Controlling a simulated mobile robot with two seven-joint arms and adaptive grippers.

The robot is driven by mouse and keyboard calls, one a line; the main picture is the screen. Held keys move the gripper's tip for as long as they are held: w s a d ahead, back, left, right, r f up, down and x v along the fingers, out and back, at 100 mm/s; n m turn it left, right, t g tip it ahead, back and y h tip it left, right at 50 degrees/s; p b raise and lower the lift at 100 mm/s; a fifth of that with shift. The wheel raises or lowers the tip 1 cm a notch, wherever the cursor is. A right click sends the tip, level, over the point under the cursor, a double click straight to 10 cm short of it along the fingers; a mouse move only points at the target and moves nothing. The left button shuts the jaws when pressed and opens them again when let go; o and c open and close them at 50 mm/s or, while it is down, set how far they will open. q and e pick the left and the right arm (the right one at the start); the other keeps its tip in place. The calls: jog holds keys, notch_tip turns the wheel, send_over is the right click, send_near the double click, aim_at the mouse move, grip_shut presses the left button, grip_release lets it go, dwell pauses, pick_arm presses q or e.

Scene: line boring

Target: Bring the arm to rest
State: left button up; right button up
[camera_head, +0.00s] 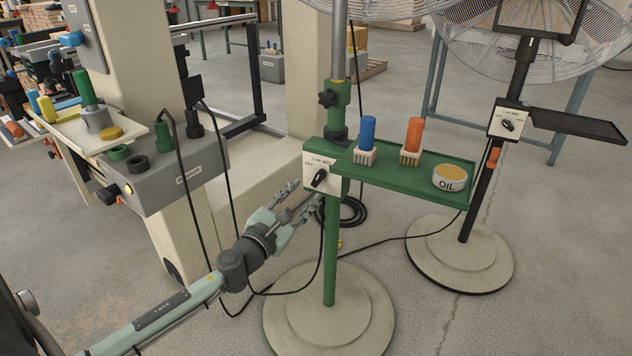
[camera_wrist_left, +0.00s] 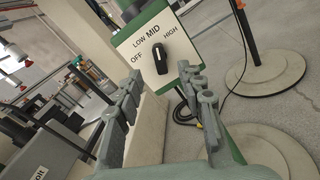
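My left arm (camera_head: 165,312) reaches in from the lower left. My left gripper (camera_head: 306,196) is open and empty, its two fingers spread just below and left of the green fan stand's switch box. In the left wrist view my left gripper (camera_wrist_left: 160,76) shows its two fingers apart, with nothing between them. The black knob (camera_wrist_left: 160,60) lies beyond the fingertips, apart from them; its white mark points up, roughly toward MID. The knob (camera_head: 319,178) also shows in the head view on the white switch plate (camera_head: 313,164). My right gripper is not in view.
A green tray (camera_head: 404,181) holds a blue peg, an orange peg and an oil tin. The green post (camera_head: 330,255) rises from a round base. A grey machine box (camera_head: 180,172) stands left of my gripper. Black cables hang around my forearm. A second fan stands at right.

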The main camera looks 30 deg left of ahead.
pick_arm(q)
jog(key=s+a+f+n+g+y, duration=0.1)
jog(key=s+f+n+g+y, duration=0.15)
jog(key=s+f+n, duration=0.55)
jog(key=s+a+f+n+g+y, duration=0.15)
jog(key=f+n+g, duration=0.35)
jog(key=n, duration=0.8)
jog(key=s+d+f+n+g+h, duration=0.2)
jog(key=s+d+f+n+g, duration=0.1)
jog(key=s+d+f+n, duration=0.2)
jog(key=s+d+f+n+g+h, duration=0.1)
jog(key=s+d+f+n+g, duration=0.3)
jog(key=s+f+n, duration=0.6)
jog(key=shift+s+d+n+h, duration=0.4)
jog(key=shift+s+d+n, duration=0.75)
jog(key=shift+d+n, duration=0.05)
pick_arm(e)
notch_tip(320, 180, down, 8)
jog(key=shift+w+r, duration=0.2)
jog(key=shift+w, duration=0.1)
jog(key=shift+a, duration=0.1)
